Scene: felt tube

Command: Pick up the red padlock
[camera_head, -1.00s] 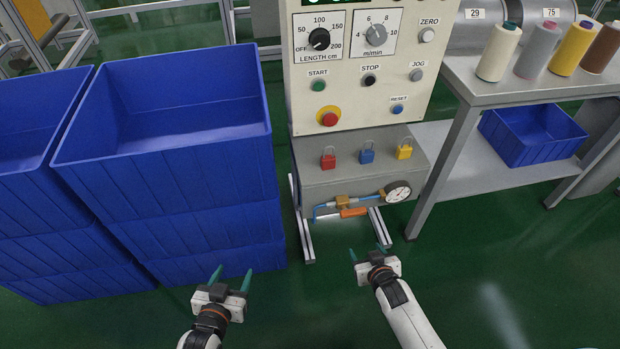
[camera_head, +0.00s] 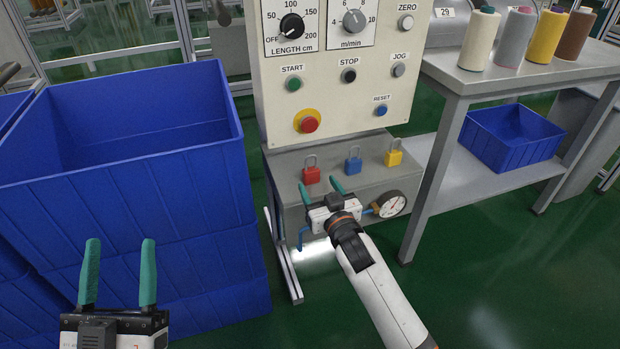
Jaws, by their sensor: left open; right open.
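The red padlock (camera_head: 311,175) sits with its shackle up on the grey ledge at the foot of the control panel. A blue padlock (camera_head: 353,166) and a yellow padlock (camera_head: 393,158) stand to its right on the same ledge. My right gripper (camera_head: 321,187) is open, with its green fingertips just below the red padlock in the picture; I cannot tell whether they touch it. My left gripper (camera_head: 119,272) is open and empty at the lower left, in front of the blue bins.
Stacked blue bins (camera_head: 130,180) stand left of the panel. A pressure gauge (camera_head: 391,204) is on the ledge's front, beside my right gripper. The red button (camera_head: 308,122) is above the padlocks. A metal table (camera_head: 500,80) with thread cones stands right.

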